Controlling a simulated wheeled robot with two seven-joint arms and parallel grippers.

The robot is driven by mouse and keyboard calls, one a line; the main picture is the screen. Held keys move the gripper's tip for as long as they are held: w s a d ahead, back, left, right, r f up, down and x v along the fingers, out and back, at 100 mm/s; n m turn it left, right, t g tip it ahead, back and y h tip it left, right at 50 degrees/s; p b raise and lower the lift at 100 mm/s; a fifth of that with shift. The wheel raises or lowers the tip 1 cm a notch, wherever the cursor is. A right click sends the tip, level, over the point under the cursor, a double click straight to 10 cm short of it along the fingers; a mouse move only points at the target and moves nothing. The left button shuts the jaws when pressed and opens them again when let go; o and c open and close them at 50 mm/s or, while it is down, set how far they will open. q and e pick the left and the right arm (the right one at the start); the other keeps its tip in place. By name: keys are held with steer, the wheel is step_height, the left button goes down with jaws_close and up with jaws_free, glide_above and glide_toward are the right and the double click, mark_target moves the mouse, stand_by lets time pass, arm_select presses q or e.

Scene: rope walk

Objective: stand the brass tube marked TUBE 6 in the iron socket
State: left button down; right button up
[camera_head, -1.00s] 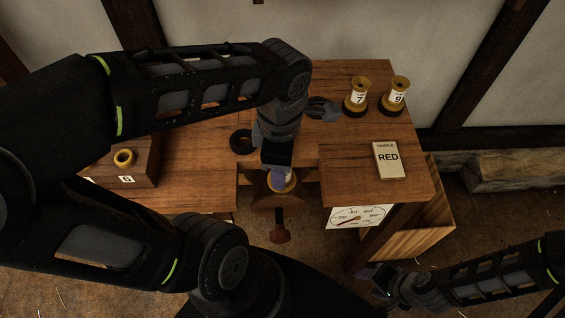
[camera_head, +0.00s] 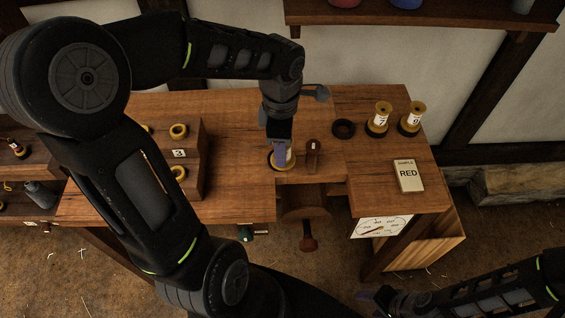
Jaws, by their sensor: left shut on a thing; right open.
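My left gripper (camera_head: 281,143) comes down from above over the bench's front middle and is shut on a brass tube (camera_head: 290,159) with a pale label. The gripper partly hides the tube, and I cannot read its label. The tube is roughly upright, its lower end close to the bench top; I cannot tell whether it touches. A dark, empty ring (camera_head: 343,128), which looks like the iron socket, lies on the bench to the right and a little behind the tube. My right gripper (camera_head: 374,297) is low at the bottom right, open and away from the bench.
Brass tubes marked 7 (camera_head: 381,119) and 9 (camera_head: 412,119) stand at the back right. A RED sample card (camera_head: 408,175) lies before them. A wooden block marked 3 (camera_head: 189,153) with brass pieces is left. A brown upright piece (camera_head: 312,157) stands close right of the held tube.

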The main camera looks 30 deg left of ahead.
arm_select(q)
steer(key=w+a, duration=0.4)
steer(key=shift+w+r+p, duration=0.1)
steer(key=shift+w+p, duration=0.05)
steer(key=shift+p, duration=0.15)
steer(key=shift+d+f+b, duration=0.1)
steer(key=shift+f+b, duration=1.7)
steer(key=shift+f, duration=1.15)
steer(key=shift+b, duration=0.4)
steer(key=shift+f+b, duration=0.55)
steer(key=shift+b, duration=0.05)
steer(key=c, duration=1.1)
jaws_free()
